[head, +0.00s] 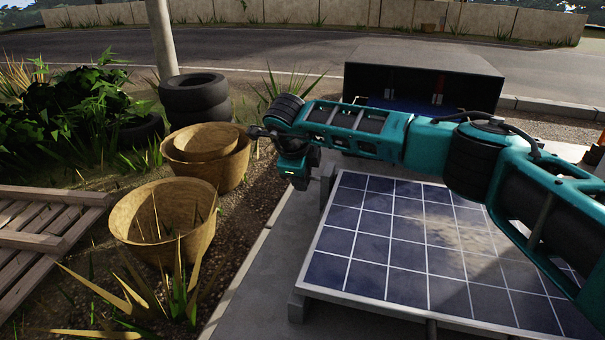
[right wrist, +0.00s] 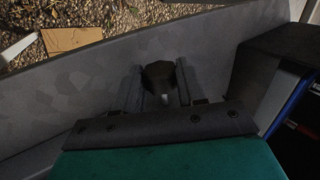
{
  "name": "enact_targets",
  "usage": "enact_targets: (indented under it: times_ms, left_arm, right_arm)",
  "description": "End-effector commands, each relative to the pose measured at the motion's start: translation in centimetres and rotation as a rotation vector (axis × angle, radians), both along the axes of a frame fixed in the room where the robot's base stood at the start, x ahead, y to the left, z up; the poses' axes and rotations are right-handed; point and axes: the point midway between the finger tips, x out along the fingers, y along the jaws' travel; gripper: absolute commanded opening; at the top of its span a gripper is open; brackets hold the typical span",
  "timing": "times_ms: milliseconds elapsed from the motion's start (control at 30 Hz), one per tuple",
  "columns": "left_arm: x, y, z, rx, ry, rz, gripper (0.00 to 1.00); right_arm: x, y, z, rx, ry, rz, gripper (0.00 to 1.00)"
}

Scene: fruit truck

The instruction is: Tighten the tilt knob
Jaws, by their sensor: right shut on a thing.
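The solar panel (head: 400,235) lies tilted on the pavement, with a grey bracket (head: 326,187) at its far left corner. My right arm reaches across above the panel from the right. My right gripper (head: 300,180) points down beside that corner. In the right wrist view its two fingers are closed around a dark, faceted knob (right wrist: 160,74), touching it on both sides. The knob is hidden behind the gripper in the head view. My left gripper is in neither view.
An open black box (head: 425,75) stands behind the panel. Woven baskets (head: 165,215), stacked tires (head: 195,97) and a wooden pallet (head: 40,235) are on the left. A pole (head: 161,40) stands behind the tires. The strip of pavement left of the panel is clear.

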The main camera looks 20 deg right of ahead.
Motion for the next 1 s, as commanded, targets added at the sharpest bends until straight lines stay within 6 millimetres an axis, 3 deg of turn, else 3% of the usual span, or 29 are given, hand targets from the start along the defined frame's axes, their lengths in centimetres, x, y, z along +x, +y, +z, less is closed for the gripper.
enact_targets:
  times_ms: [400,967,1000]
  left_arm:
    - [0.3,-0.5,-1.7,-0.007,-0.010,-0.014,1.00]
    - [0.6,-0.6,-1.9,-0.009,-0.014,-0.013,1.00]
    - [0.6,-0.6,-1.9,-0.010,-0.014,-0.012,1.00]
  right_arm:
    - [-0.2,0.2,-0.4,-0.115,-0.170,0.002,0.09]
    - [-0.3,0.2,-0.2,-0.131,-0.194,0.001,0.09]
    - [-0.3,0.2,-0.2,-0.131,-0.194,0.001,0.43]
